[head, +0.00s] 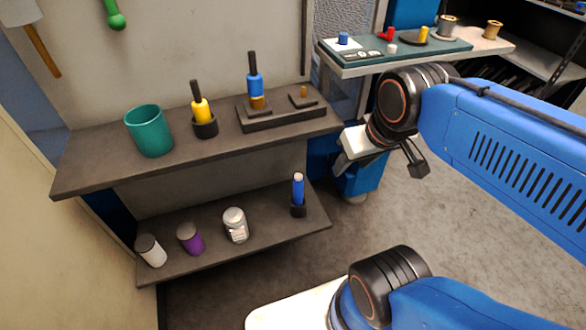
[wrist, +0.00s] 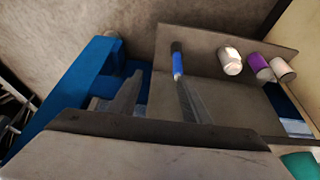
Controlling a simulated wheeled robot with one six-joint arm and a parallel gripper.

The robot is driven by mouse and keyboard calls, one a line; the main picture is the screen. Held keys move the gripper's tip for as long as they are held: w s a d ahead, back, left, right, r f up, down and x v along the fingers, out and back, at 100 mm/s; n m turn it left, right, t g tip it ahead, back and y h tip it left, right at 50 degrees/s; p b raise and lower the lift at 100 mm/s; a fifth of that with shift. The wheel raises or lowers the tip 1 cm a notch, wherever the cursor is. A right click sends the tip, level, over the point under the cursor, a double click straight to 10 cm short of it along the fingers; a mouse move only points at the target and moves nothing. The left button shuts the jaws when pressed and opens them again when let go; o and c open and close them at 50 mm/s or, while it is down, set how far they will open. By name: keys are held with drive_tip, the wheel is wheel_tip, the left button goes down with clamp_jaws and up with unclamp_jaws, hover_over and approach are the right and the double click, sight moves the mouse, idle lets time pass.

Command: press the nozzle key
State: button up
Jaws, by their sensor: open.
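No part that I can pick out for certain as the nozzle key shows. A teal work mat (head: 455,47) on the bench at the upper right bears a small dark panel (head: 362,57) with white marks too small to read. A blue knob-like piece (head: 343,39) on a white plate, a red piece (head: 387,34) and a yellow piece (head: 423,34) stand there too. My gripper (head: 382,168) is open and empty, below and in front of this bench and right of the shelves. In the wrist view its two fingers (wrist: 157,95) stand apart, toward the lower shelf.
The upper shelf (head: 105,178) holds a teal cup (head: 149,130), a yellow-handled tool (head: 201,109) and a blue-handled tool (head: 254,84). The lower shelf (head: 270,225) holds several jars and a blue stick (head: 298,188). A blue cabinet (head: 365,179) stands behind my gripper.

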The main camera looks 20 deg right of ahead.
drive_tip(key=shift+c, duration=0.5)
clamp_jaws()
idle(1.4)
